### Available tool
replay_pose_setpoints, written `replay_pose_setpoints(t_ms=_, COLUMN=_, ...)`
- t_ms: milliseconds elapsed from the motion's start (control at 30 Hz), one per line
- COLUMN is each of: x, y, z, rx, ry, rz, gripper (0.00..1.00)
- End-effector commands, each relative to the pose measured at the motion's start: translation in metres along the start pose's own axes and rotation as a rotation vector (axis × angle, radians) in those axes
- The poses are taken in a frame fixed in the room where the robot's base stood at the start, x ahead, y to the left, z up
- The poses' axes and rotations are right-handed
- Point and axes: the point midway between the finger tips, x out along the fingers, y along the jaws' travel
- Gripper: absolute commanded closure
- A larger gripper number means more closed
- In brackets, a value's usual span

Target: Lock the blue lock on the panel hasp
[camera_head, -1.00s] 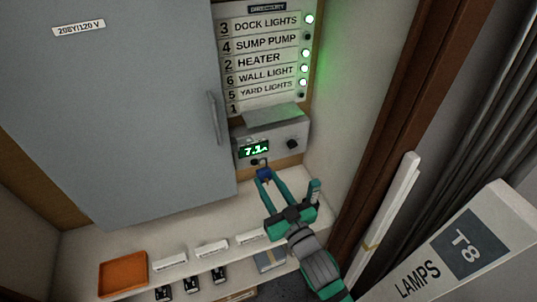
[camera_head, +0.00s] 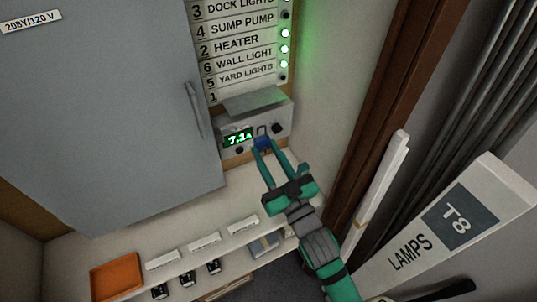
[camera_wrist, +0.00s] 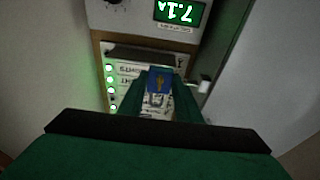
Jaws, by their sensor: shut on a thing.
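The blue lock (camera_head: 264,145) is between the fingertips of my gripper (camera_head: 268,154), in front of the small grey meter box. Its shackle shows above the body in the head view. I cannot make out the hasp clearly. The lock is apart from the panel handle.
The meter box (camera_head: 256,122) has a green display (camera_head: 239,137) and knobs. The directory board (camera_head: 240,45) is above it. A shelf below holds an orange tray (camera_head: 117,279) and white blocks. A lamps carton (camera_head: 440,235) and brown frame (camera_head: 390,110) stand at right.

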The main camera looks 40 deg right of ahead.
Motion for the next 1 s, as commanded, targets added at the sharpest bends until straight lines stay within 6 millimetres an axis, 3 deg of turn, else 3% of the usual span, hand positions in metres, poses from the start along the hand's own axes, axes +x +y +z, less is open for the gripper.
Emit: replay_pose_setpoints(t_ms=1000, x=0.051, y=0.001, z=0.01, rx=0.0, ry=0.001, rz=0.002, gripper=0.96)
